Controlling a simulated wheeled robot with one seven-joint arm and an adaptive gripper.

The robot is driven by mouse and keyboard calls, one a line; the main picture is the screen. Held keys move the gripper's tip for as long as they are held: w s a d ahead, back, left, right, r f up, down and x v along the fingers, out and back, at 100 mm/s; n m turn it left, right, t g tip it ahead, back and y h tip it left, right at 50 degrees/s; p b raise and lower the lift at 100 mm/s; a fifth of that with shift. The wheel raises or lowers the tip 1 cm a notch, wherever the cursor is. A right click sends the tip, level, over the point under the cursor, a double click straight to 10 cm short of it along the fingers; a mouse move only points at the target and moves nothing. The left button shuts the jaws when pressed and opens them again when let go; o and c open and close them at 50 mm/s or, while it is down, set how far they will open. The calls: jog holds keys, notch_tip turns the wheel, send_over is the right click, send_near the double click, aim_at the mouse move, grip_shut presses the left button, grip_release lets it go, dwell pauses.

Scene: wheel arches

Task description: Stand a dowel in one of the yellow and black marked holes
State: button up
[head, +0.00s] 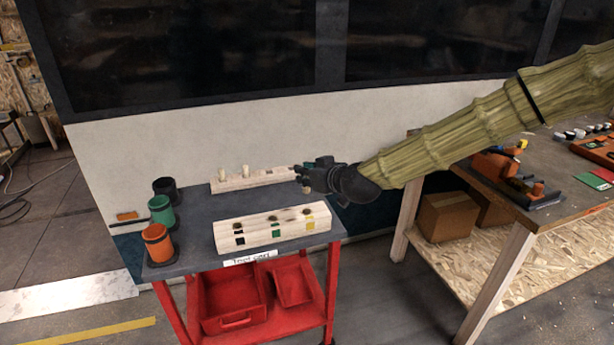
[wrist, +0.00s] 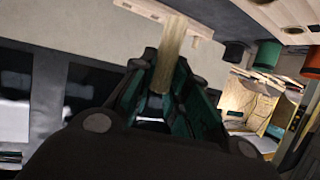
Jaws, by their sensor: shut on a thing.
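My gripper (head: 304,178) is above the right end of the rear wooden block (head: 256,181) on the cart, shut on a pale wooden dowel (head: 306,189). In the wrist view the dowel (wrist: 170,50) sticks out from between my fingers (wrist: 166,75). Two more pale dowels, a left one (head: 222,174) and a right one (head: 246,171), stand upright in the rear block. The front wooden block (head: 256,236) has dark holes along its top and small coloured marks, yellow, black and green among them. A yellow mark (head: 309,225) shows at its right end. No dowel stands in it.
Black (head: 165,189), green (head: 161,211) and orange (head: 157,243) cups stand at the cart's left edge. Red bins (head: 236,312) sit below the cart top. A workbench (head: 535,216) with tools is at the right. A pale wall stands close behind the cart.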

jog(key=shift+f+b, duration=2.55)
jog(key=shift+f, duration=1.55)
